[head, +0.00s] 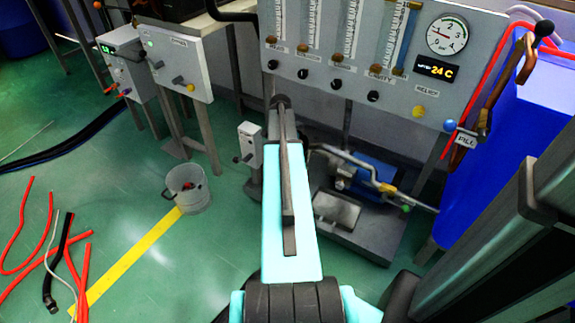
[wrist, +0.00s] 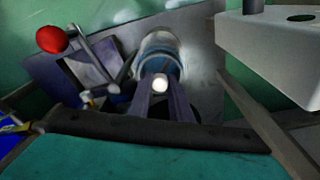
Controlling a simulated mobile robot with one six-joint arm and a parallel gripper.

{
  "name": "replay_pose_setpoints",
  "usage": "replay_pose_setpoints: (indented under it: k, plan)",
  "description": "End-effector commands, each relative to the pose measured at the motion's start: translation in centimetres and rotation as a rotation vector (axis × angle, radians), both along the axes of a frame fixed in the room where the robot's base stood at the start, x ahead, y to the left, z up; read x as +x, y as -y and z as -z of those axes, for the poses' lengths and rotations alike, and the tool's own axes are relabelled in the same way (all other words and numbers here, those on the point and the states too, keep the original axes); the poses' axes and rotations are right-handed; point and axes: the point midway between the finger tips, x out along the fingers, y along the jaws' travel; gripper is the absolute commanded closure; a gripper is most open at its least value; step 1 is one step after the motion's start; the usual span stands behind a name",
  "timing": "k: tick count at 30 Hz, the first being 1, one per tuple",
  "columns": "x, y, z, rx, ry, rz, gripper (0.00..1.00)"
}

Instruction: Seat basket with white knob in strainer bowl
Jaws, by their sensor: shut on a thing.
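In the wrist view my gripper (wrist: 161,90) points down at the equipment, with its two dark fingers close together. The small white knob (wrist: 160,84) sits between the fingertips, and the gripper is shut on it. Just beyond the knob is a rounded grey and blue cylindrical body (wrist: 159,48). I cannot tell how much of it is the basket and how much is the strainer bowl, nor whether the two touch. In the head view my own arm covers the gripper, knob and bowl.
A red ball-ended lever (wrist: 52,39) stands left of the gripper in the wrist view, and a pale box (wrist: 275,50) stands at right. In the head view a gauge panel (head: 400,65) rises behind my arm. A grey bucket (head: 190,196) stands on the floor at left.

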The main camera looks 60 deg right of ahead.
Motion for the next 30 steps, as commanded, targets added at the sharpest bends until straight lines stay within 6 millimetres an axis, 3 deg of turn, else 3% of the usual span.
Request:
replay_pose_setpoints:
  k: [11, 24, 30]
  plan:
    - [0.0, 0.0, 0.2, 0.000, 0.000, 0.000, 1.00]
    - [0.0, 0.0, 4.9, 0.000, 0.000, 0.000, 1.00]
    - [0.0, 0.1, 5.2, -0.001, 0.001, 0.001, 1.00]
